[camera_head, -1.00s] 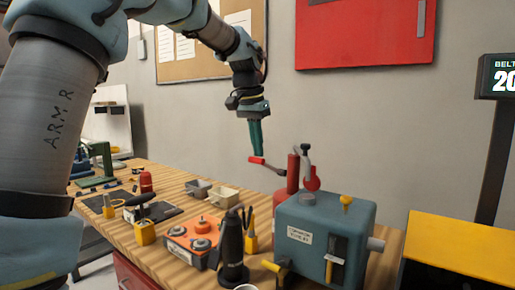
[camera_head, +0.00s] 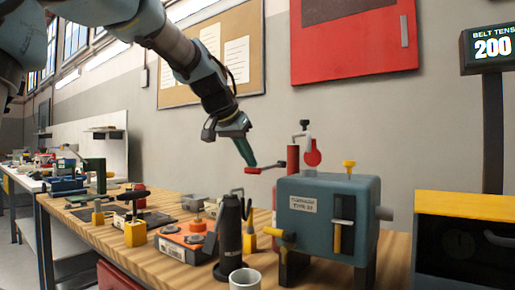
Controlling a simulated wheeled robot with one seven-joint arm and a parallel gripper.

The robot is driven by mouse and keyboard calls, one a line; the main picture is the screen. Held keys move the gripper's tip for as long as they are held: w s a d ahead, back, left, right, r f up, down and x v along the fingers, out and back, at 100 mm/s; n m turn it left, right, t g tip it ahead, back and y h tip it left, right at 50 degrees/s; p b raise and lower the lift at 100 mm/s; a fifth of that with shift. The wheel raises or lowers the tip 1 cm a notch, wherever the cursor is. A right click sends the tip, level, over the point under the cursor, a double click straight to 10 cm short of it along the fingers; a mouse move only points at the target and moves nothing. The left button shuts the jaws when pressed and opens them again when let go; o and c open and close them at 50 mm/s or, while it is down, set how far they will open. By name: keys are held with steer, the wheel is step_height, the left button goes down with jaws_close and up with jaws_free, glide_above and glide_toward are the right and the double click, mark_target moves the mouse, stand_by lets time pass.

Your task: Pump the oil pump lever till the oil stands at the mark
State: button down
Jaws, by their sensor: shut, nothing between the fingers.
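The oil pump is a red cylinder (camera_head: 293,168) standing behind the left end of a blue-grey gearbox (camera_head: 300,228). Its red lever (camera_head: 266,169) sticks out to the left, with the handle end slightly lower than the pump end. My gripper (camera_head: 251,164) is shut and empty, with its green fingers slanting down and their tips at the lever's handle end. They look to be touching it from above, but I cannot be sure. A dark sight gauge (camera_head: 343,222) on the gearbox front shows a yellow strip (camera_head: 337,238) in its lower part.
A black bottle-shaped tool (camera_head: 230,235), a light cup (camera_head: 245,279) and an orange box (camera_head: 187,244) stand left of the gearbox. A yellow-topped dark cabinet (camera_head: 465,206) is at the right. The air above the bench is clear.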

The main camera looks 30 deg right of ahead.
mark_target(248, 172)
steer(key=shift+a+f+b, duration=0.1)
steer(key=shift+f+b, duration=1.4)
steer(key=shift+f, duration=0.45)
steer(key=shift+s+f, duration=0.1)
steer(key=shift+f, duration=0.1)
steer(key=p+v, duration=0.3)
steer(key=v, duration=1)
steer(key=shift+r, duration=0.5)
